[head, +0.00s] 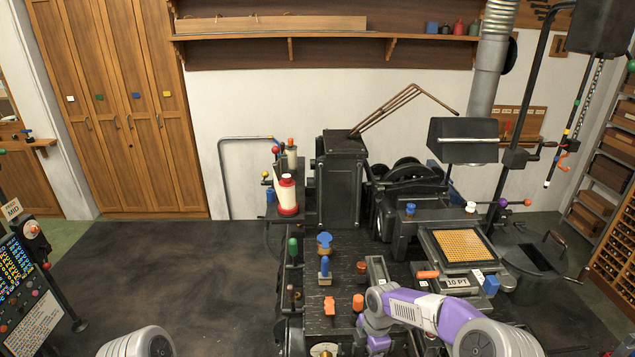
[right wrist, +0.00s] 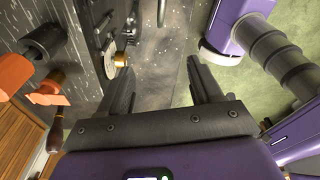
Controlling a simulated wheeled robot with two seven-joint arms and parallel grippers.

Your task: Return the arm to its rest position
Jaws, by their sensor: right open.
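My right arm (head: 430,310), white and purple, comes in from the lower right of the head view and reaches over the front of the black casting machine (head: 345,258). Its wrist bends down at the bottom edge, and the fingers cannot be made out there. In the right wrist view my right gripper (right wrist: 163,84) is open, with its two dark fingers well apart and nothing between them. Beyond them lie a dark speckled surface and green floor. My left gripper is not in view; only a grey rounded link of my left arm shows at the bottom left.
Orange (head: 329,306) and blue (head: 324,266) knobs stand on the machine near my right arm. Orange knobs (right wrist: 14,74) are also left of the fingers in the right wrist view. A matrix case (head: 459,245) sits to the right. Dark floor (head: 180,275) at the left is clear.

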